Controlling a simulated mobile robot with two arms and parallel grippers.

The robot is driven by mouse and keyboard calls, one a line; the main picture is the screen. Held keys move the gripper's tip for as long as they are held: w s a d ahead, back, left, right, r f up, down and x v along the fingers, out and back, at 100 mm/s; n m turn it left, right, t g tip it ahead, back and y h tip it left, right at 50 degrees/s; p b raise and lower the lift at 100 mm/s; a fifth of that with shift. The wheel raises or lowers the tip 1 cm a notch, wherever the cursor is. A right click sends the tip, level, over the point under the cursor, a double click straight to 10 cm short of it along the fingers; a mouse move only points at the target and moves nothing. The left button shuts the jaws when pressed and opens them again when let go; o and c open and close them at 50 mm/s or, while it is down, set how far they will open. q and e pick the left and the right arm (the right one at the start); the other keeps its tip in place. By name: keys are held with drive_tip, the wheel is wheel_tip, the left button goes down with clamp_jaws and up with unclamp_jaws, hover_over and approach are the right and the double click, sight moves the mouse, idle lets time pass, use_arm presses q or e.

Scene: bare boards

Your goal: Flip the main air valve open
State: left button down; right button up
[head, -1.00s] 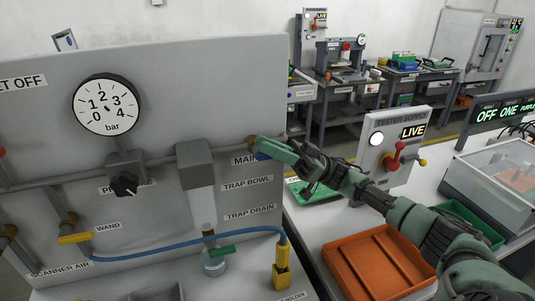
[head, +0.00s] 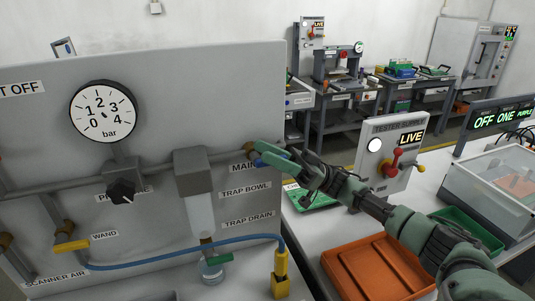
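The main air valve is a brass fitting (head: 249,148) at the right end of the grey pipe, above the label starting "MAIN". A bit of its blue handle (head: 256,161) shows by my finger. My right gripper (head: 270,154) is at this valve, its green finger covering much of the handle. I cannot tell whether the fingers grip the handle or only touch it. The pressure gauge (head: 103,111) on the panel has its needle near the low end of the scale. My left gripper is not in view.
The grey panel (head: 230,90) carries a black pressure knob (head: 122,190), a trap bowl (head: 200,214), a green drain handle (head: 219,259) and a yellow wand valve (head: 71,246). Right of it stand the tester supply box (head: 390,150), an orange tray (head: 378,268) and a clear-lidded box (head: 492,185).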

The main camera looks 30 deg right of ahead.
drive_tip(key=b+v, duration=0.3)
drive_tip(key=v, duration=0.4)
drive_tip(key=shift+d, duration=0.1)
